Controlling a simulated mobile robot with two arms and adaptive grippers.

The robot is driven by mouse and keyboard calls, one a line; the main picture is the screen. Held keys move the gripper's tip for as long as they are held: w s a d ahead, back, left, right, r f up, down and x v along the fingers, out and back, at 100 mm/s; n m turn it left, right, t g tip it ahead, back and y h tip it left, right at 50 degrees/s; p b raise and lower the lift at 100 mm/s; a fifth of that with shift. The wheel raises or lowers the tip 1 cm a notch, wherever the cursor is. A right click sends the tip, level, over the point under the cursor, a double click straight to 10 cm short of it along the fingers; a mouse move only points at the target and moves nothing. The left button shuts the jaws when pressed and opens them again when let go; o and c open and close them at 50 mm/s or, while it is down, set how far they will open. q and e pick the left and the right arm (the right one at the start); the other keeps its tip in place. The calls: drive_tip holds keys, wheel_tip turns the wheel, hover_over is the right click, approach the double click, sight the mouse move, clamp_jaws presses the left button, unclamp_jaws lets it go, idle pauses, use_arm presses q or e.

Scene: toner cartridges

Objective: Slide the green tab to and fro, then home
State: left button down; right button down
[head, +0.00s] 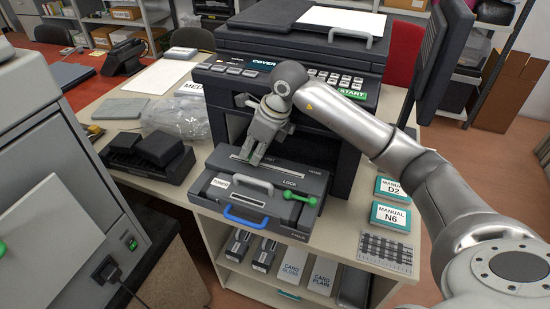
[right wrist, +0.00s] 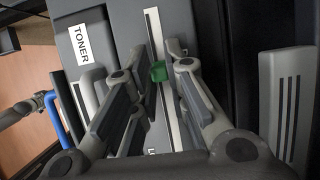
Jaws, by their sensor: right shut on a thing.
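The green tab (right wrist: 158,72) sits in a long pale slot (right wrist: 151,20) on top of the grey toner unit (head: 225,199). My right gripper (head: 252,160) points down at the left part of this slot in the head view. In the right wrist view, the fingers of my right gripper (right wrist: 157,62) stand on both sides of the tab and are shut on it. The slot shows on both sides of the tab there. In the head view the fingers hide the tab. My left gripper is not clearly seen.
The toner unit has a grey handle (head: 255,184), a blue handle (head: 244,217) and a green lever (head: 299,197) near the slot. The black printer (head: 345,165) rises behind. A black tray (head: 150,172) stands left. Manuals (head: 390,216) lie right.

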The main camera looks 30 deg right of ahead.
drive_tip(key=shift+w+a+r, duration=0.1)
drive_tip(key=shift+w+a, duration=1.1)
drive_tip(key=shift+w, duration=0.3)
drive_tip(key=c, duration=1.4)
unclamp_jaws()
drive_tip(key=shift+w+a, duration=0.1)
drive_tip(key=shift+a, duration=0.1)
drive_tip(key=shift+c, duration=0.2)
drive_tip(key=shift+d+r, duration=0.15)
drive_tip(key=shift+d, duration=0.05)
drive_tip(key=v, duration=1.1)
drive_tip(key=shift+s+r, duration=0.2)
drive_tip(key=shift+r, duration=0.05)
